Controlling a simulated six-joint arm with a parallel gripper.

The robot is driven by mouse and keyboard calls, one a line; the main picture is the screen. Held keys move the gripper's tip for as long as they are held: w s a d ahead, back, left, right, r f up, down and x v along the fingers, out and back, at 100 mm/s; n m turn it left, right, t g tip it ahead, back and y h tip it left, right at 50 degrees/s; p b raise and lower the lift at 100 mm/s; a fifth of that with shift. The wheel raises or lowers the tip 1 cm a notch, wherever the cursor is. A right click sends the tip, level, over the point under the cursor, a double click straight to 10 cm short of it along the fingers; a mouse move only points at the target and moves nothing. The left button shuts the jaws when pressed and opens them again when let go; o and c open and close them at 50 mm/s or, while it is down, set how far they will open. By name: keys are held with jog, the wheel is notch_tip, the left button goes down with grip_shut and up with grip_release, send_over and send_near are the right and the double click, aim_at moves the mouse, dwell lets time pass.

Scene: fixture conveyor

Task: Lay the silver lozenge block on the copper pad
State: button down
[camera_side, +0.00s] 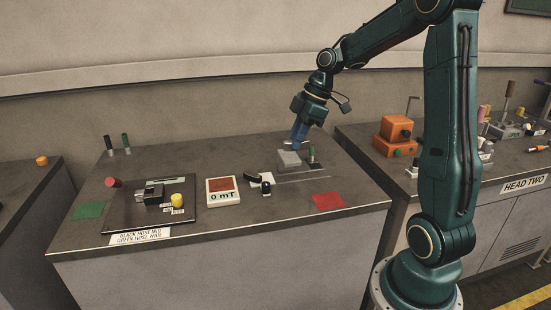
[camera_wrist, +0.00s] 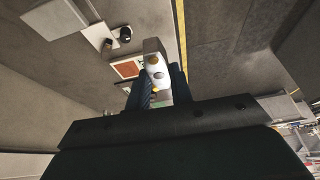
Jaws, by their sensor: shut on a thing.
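My gripper (camera_side: 298,143) points down above the middle right of the bench, close over a grey block-shaped stand (camera_side: 289,161). In the wrist view its two blue fingers (camera_wrist: 159,88) are shut on a pale silver piece, which I take for the silver lozenge block (camera_wrist: 153,48). Round brass and grey spots show on or within its outline. In the side view the held piece is mostly hidden at the fingertips. The copper pad (camera_side: 221,184) is the brown-orange square on a white unit reading "0 mT". It also shows in the wrist view (camera_wrist: 127,69), left of the held piece.
A red square (camera_side: 328,201) lies near the bench's front right, a green one (camera_side: 89,210) at left. A dark plate (camera_side: 150,208) carries a clamp, a red knob and a yellow knob. Small black and white parts (camera_side: 264,184) lie between the copper pad and the grey stand.

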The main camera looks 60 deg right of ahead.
jog(key=shift+w, duration=0.1)
jog(key=w+f, duration=0.4)
jog(key=w, duration=0.9)
send_over(217, 185)
jog(key=s+d, duration=0.1)
notch_tip(217, 185, down, 6)
jog(key=shift+r, duration=0.1)
jog(key=shift+f, duration=0.2)
jog(key=shift+f, duration=3.2)
jog(key=shift+f, duration=0.6)
jog(key=c, duration=1.2)
grip_release()
jog(key=shift+o, duration=0.2)
